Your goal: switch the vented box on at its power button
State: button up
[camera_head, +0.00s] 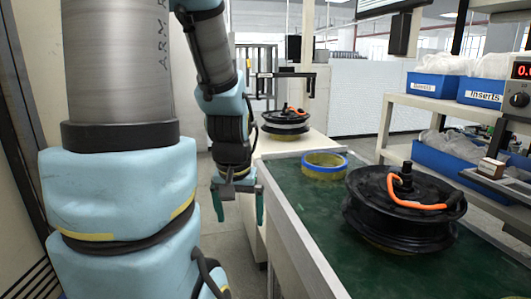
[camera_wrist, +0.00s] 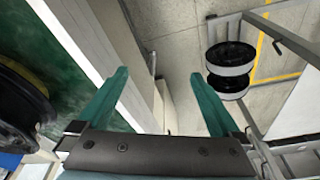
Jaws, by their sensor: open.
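My gripper (camera_head: 238,205) hangs pointing down left of the green-topped bench, far from that box. Its two teal fingers are apart with nothing between them. In the wrist view my gripper (camera_wrist: 159,75) is open above bare floor, and the box does not show there.
A black hub motor (camera_head: 390,225) with an orange cable lies on the green bench (camera_head: 310,210). A yellow-blue ring (camera_head: 324,174) lies behind it, and another motor (camera_head: 286,127) farther back. Blue bins (camera_head: 435,86) fill the right shelves. Stacked wheels (camera_wrist: 229,86) show in the wrist view.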

jog(key=shift+s+a+g, duration=0.4)
jog(key=shift+s+a, duration=0.05)
jog(key=shift+s, duration=0.3)
grip_shut()
dwell(1.1)
